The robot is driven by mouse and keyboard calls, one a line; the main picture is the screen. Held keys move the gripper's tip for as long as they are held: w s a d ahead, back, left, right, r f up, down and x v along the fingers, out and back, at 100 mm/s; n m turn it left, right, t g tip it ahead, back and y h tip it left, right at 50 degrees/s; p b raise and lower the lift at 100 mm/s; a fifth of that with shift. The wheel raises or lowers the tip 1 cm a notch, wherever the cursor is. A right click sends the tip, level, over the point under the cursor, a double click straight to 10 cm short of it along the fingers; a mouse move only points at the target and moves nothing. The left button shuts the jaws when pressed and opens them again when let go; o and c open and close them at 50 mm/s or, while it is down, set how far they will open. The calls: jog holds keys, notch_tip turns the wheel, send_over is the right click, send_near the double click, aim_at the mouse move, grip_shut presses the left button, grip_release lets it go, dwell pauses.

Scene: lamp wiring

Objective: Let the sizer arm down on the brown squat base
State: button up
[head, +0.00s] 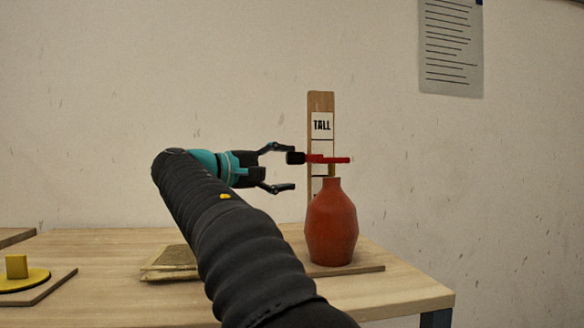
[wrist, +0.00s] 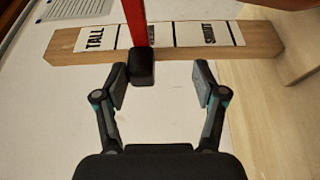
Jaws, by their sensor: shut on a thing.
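My gripper (head: 280,168) is shut on the sizer arm's black handle (wrist: 141,67). In the wrist view the handle sits by the left fingertip, with a gap to the right finger.
A yellow block on a yellow disc (head: 22,273) lies on a board at the left. A flat tan pad (head: 168,263) lies beside my arm. The table (head: 400,289) ends at the right, where its front area is clear. A printed sheet (head: 451,45) hangs on the wall.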

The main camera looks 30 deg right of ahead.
jog(key=s+a+p, duration=0.1)
jog(key=a+p, duration=0.2)
jog(key=a, duration=1)
jog(key=shift+s+a+p, duration=0.15)
jog(key=shift+s+p, duration=0.05)
jog(key=shift+p, duration=0.15)
dwell(0.8)
dwell(0.5)
jog(key=a, duration=0.7)
jog(key=shift+s+a, duration=0.25)
jog(key=shift+s, duration=0.15)
jog(key=shift+s, duration=0.1)
